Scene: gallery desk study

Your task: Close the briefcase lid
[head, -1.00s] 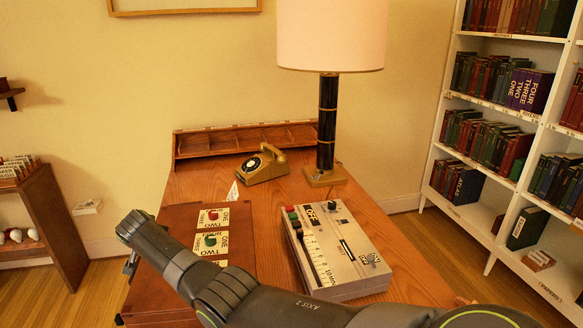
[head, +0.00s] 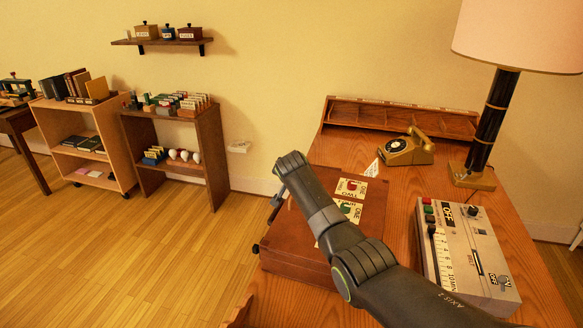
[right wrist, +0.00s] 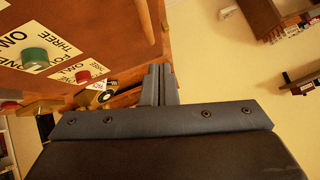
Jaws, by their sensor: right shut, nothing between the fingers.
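The briefcase (head: 284,240) is a reddish-brown case on the left part of the desk, with small dark fittings on its left side. Cards with coloured knobs lie on its upper face, which also shows in the right wrist view (right wrist: 115,22). My arm crosses in front of it and hides part of it, so I cannot tell how the lid stands. My right gripper (head: 277,197) is beside the case's far left edge, mostly hidden behind my wrist. In the right wrist view its fingers (right wrist: 158,72) are together and empty. My left gripper is out of view.
A grey control box (head: 468,255) stands right of the case. A gold telephone (head: 407,150), a lamp (head: 490,120) and a wooden organiser (head: 400,117) are at the back of the desk. Open floor lies left of the desk.

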